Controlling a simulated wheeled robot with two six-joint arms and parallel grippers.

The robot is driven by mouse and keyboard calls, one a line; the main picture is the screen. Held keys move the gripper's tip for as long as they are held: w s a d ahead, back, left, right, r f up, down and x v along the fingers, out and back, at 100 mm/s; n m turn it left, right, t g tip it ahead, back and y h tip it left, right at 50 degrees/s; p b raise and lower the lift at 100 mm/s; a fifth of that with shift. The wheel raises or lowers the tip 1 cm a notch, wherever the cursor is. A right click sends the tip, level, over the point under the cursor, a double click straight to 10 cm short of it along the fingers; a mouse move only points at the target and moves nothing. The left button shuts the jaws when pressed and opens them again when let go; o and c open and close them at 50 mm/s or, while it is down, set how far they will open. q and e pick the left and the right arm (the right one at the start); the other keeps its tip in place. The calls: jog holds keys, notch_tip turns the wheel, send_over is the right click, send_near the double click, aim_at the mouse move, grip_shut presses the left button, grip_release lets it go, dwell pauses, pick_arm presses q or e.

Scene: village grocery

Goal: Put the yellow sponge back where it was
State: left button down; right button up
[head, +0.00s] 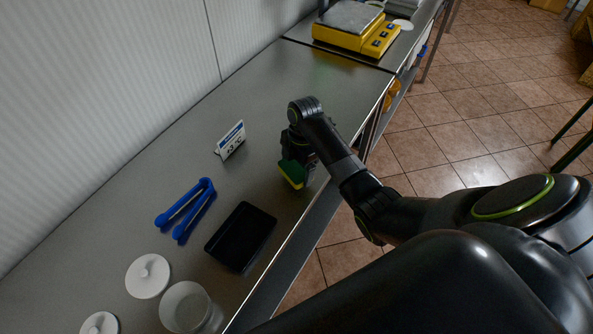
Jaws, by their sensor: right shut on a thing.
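The yellow sponge (291,174), with a green layer on its side, shows at the front of the steel counter in the head view. My right gripper (300,162) is shut on the sponge from above. The gripper and wrist hide part of the sponge. I cannot tell whether the sponge touches the counter or hangs just above it. My left gripper is not in view.
On the counter (330,85) are a black tray (241,237), blue tongs (187,208), a price sign (230,140), white lids (148,275) and a clear container (187,306). A yellow scale (352,37) stands at the back. The counter behind my right gripper is clear.

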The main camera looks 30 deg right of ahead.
aim_at(296, 173)
notch_tip(296, 173, down, 3)
jog(key=shift+w+f, duration=0.1)
jog(key=shift+w, duration=0.05)
jog(key=shift+f, duration=0.1)
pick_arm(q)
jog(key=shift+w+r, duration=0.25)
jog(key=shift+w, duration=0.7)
pick_arm(e)
jog(key=o, duration=0.7)
jog(key=r, duration=0.3)
jog(key=r+b, duration=0.1)
jog(key=r, duration=0.2)
jog(key=d+r+b, duration=0.1)
jog(key=r, duration=0.2)
jog(key=shift+w+d+r, duration=0.1)
jog(key=shift+r, duration=0.05)
jog(key=shift+r+p, duration=0.45)
jog(key=shift+r, duration=0.4)
jog(key=shift+d+r, duration=0.15)
jog(key=shift+r, duration=0.45)
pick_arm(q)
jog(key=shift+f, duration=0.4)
